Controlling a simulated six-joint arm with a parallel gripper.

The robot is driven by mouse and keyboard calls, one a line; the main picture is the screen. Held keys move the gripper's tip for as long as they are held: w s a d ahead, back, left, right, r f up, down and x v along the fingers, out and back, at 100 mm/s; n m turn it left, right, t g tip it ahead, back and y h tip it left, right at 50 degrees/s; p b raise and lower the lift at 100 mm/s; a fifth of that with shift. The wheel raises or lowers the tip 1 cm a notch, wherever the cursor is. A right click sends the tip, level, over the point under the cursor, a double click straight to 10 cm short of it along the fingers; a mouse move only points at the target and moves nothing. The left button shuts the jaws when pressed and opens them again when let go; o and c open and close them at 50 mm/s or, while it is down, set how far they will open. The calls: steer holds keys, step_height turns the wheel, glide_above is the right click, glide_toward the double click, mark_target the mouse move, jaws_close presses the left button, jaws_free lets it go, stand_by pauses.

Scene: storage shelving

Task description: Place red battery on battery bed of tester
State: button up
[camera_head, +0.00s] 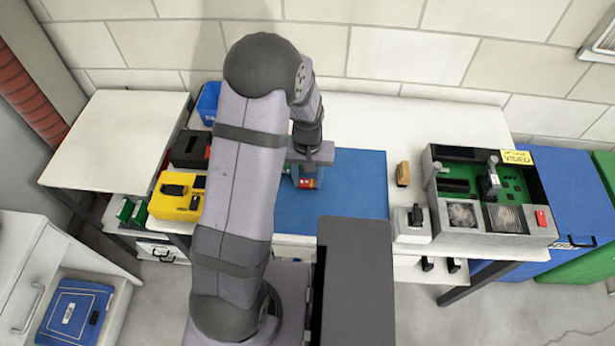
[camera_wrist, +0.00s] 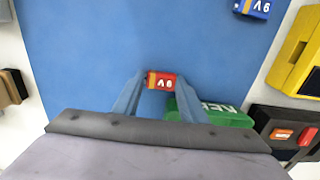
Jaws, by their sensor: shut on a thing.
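My gripper (camera_wrist: 160,84) is shut on a small red battery with 9V lettering (camera_wrist: 162,81), held between the fingertips over the blue mat. In the head view my gripper (camera_head: 306,172) is at the mat's left part, partly hidden by my arm, and the red battery (camera_head: 308,183) shows just below it. A yellow device with black parts (camera_head: 178,195) and a dark box (camera_head: 190,149) stand left of my arm. They also show at the right of the wrist view, the yellow device (camera_wrist: 298,58) and the dark box with red and orange parts (camera_wrist: 268,120). Which is the tester is unclear.
A blue 9V battery (camera_wrist: 256,8) lies on the blue mat (camera_head: 345,190). A green box (camera_wrist: 225,117) is close beside the right finger. A large grey case with green boards (camera_head: 475,213) stands at the right. The mat's right part is clear.

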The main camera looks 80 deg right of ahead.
mark_target(307, 182)
steer(key=shift+f, duration=0.1)
steer(key=o, duration=1)
step_height(307, 182, up, 12)
steer(key=shift+r+b, duration=0.15)
steer(key=shift+b, duration=0.6)
steer(key=shift+w, duration=0.1)
